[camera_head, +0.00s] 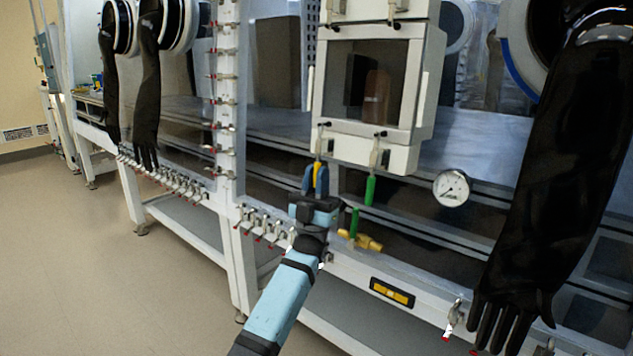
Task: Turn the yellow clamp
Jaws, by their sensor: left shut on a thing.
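The yellow clamp (318,168) hangs below the small transfer chamber (368,84), at its lower left corner. Its yellow handle points down, and its lower part is hidden between my gripper's fingers. My left gripper (316,182) is shut on the yellow clamp from below, with the blue arm reaching up from the bottom of the view. My right gripper is not in view.
A green-handled clamp (370,190) hangs just to the right, and a brass valve (365,242) with a green handle sits below. A round gauge (451,188) and a large black glove (553,150) are further right. Open floor (120,285) lies left.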

